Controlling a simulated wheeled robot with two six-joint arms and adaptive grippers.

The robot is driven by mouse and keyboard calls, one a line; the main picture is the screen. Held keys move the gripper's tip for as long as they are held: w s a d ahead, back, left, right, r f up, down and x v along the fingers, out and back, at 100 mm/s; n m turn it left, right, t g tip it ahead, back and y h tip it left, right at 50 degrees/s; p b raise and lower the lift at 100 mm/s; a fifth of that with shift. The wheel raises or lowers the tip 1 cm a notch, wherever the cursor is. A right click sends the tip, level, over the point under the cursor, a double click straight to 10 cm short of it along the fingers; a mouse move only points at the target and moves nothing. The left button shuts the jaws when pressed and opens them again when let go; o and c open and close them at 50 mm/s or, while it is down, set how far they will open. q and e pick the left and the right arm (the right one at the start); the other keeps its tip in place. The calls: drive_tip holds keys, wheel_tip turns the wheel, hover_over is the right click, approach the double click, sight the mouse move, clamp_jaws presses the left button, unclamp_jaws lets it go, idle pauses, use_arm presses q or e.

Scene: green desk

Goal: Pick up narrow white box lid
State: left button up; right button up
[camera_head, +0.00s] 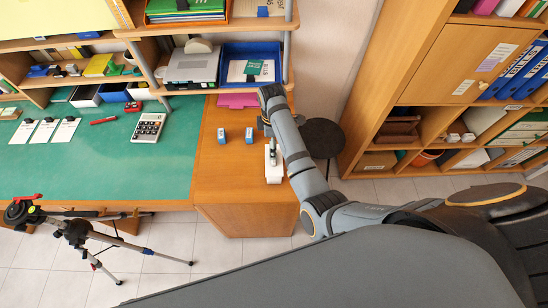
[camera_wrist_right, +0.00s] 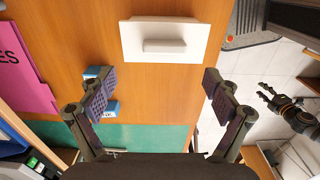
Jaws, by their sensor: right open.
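The narrow white box lid (camera_wrist_right: 140,40) lies flat on the wooden desk top, a white rectangle with a raised bar along its middle. It also shows in the head view (camera_head: 274,175), near the right edge of the wood, partly covered by a dark part that looks like my gripper. My right gripper (camera_wrist_right: 156,80) is open and empty, its two fingers spread wide. In the wrist view the lid is just beyond the fingertips, apart from them.
Two small blue-and-white boxes (camera_head: 221,135) stand left of the lid; they lie behind the left finger in the wrist view. A pink folder (camera_head: 237,100) lies at the back. A calculator (camera_head: 148,127) sits on the green desk. A tripod (camera_head: 75,232) stands on the floor.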

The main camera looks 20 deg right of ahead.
wheel_tip(320, 180, down, 3)
drive_tip(key=shift+s+f+p, duration=0.15)
drive_tip(key=shift+f+p, duration=0.25)
drive_tip(key=f, duration=0.4)
drive_tip(key=shift+s+d+p, duration=0.15)
drive_tip(key=shift+s+p, duration=0.15)
drive_tip(key=shift+p, duration=0.1)
drive_tip(key=shift+f, duration=0.25)
drive_tip(key=shift+s+r, duration=0.1)
drive_tip(key=c, duration=1.1)
